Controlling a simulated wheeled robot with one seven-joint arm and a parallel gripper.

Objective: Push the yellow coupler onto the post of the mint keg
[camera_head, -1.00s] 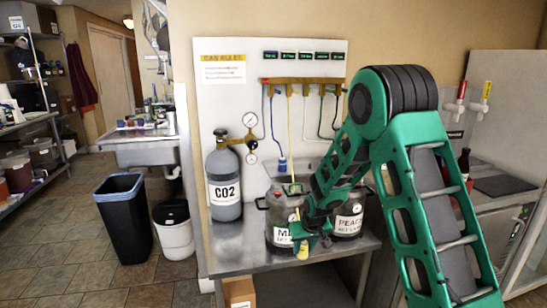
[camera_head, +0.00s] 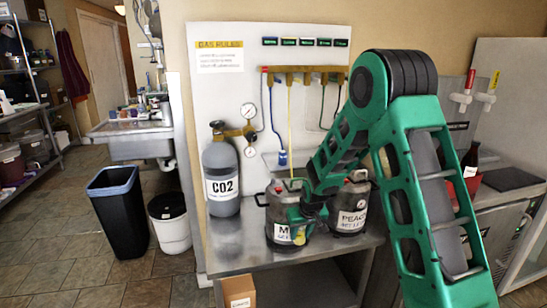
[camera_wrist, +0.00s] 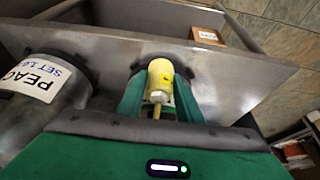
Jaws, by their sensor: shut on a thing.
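The mint keg (camera_head: 274,210) is a grey keg on the steel table, with a white label that shows only its first letters. My arm hides its right side, and I cannot make out its post clearly. My gripper (camera_head: 306,222) is in front of the keg's right side, its fingers pointing down. The yellow coupler (camera_head: 299,240) shows low in front of the keg. In the wrist view the yellow coupler (camera_wrist: 160,78) sits between the two green fingers of my gripper (camera_wrist: 158,95), held and apart from any post. A yellow hose (camera_head: 290,120) hangs from the manifold.
The peach keg (camera_head: 352,215) stands close on the right; it also shows in the wrist view (camera_wrist: 42,90). A CO2 cylinder (camera_head: 221,170) stands left on the table (camera_head: 240,258). A cardboard box (camera_head: 239,290) is below the table.

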